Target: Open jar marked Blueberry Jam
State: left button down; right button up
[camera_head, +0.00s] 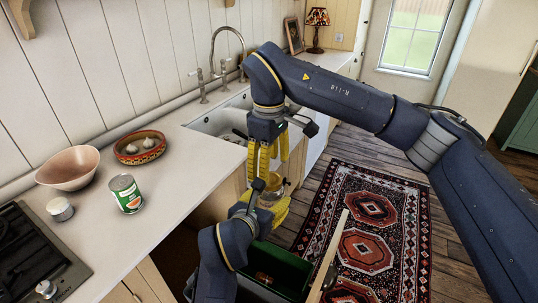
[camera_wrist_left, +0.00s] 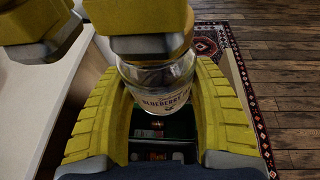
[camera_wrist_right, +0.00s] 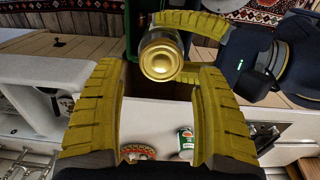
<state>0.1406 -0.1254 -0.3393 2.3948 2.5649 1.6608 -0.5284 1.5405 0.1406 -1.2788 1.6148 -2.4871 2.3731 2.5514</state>
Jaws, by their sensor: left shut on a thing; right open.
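The jar (camera_wrist_left: 158,95) is clear glass with a label reading "BLUEBERRY" in the left wrist view. My left gripper (camera_head: 268,202) is shut around its body and holds it in the air in front of the counter. Its gold lid (camera_wrist_right: 161,62) is on, seen from above in the right wrist view. My right gripper (camera_head: 266,160) is open and points down above the jar, its fingers (camera_wrist_right: 158,80) spread with the lid beyond and between them. In the left wrist view, a right finger (camera_wrist_left: 138,25) hides the lid; I cannot tell whether it touches.
A green box (camera_head: 283,265) with items inside stands below the jar. The counter (camera_head: 170,205) to the left holds a can (camera_head: 126,194), a garlic dish (camera_head: 139,147), a pink bowl (camera_head: 68,168) and a small jar (camera_head: 60,209). A patterned rug (camera_head: 370,215) covers the floor at right.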

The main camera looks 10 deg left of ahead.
aim_at(269, 178)
jog(key=shift+f, duration=1.65)
jog(key=c, duration=1.3)
